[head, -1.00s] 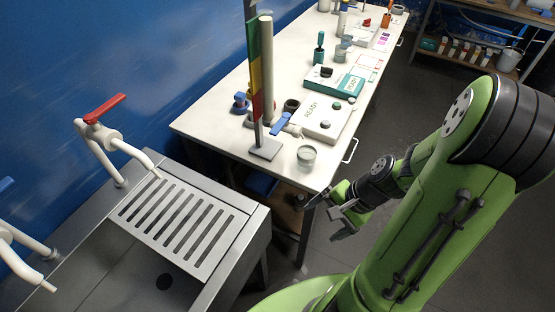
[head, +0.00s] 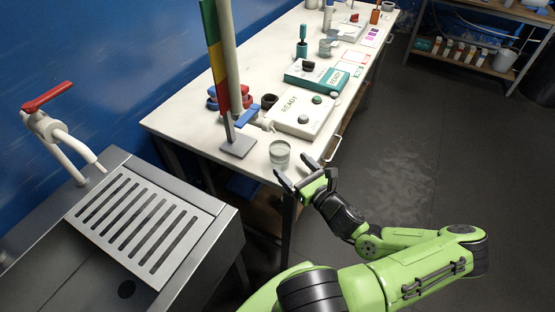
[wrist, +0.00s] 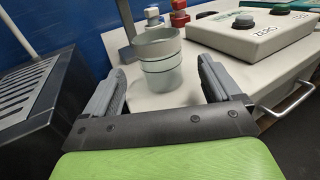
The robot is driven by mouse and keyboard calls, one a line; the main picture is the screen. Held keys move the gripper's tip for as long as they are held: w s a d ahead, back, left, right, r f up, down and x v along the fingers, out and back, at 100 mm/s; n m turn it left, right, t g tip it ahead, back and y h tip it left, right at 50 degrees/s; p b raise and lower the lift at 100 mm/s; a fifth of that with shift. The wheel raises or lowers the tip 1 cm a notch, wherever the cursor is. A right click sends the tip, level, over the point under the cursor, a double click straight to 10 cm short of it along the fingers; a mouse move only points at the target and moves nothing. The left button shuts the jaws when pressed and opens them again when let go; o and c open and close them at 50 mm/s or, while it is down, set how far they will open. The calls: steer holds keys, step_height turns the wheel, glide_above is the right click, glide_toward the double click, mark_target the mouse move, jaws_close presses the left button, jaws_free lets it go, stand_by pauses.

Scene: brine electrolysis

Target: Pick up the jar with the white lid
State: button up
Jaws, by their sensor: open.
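A clear glass, cup-like container (head: 279,153) stands upright at the near corner of the white bench. It also shows in the wrist view (wrist: 160,62), ahead of and between my fingers. Its rim looks open; I see no clear white lid on it. My gripper (head: 297,171) is open and empty, just off the bench corner, with its fingers pointing at this container and apart from it. Several small jars (head: 452,49) with pale tops stand on a shelf at the far right, too small to tell their lids surely.
The white bench (head: 185,118) carries a READY box (head: 303,112), a teal box (head: 316,76) and a stand (head: 238,147) with a striped strip and a tall tube near the container. A metal sink with a slotted drainer (head: 140,220) is at left. Open floor lies at right.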

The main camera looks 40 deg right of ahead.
mark_target(274, 147)
steer(key=w, duration=0.5)
steer(key=w+d, duration=0.1)
steer(key=w, duration=0.2)
steer(key=shift+w, duration=0.3)
steer(key=shift+s, duration=0.1)
steer(key=shift+c, duration=0.3)
steer(key=c, duration=1.1)
steer(key=shift+c, duration=0.2)
steer(key=shift+r, duration=0.15)
steer(key=shift+a+r, duration=0.1)
steer(key=shift+r, duration=0.25)
steer(key=r, duration=0.1)
steer(key=r+p, duration=0.1)
steer(key=shift+s+r, duration=0.3)
steer(key=shift+r, duration=0.1)
steer(key=s+a+p, duration=0.2)
steer(key=s, duration=1.5)
steer(key=shift+s, duration=0.15)
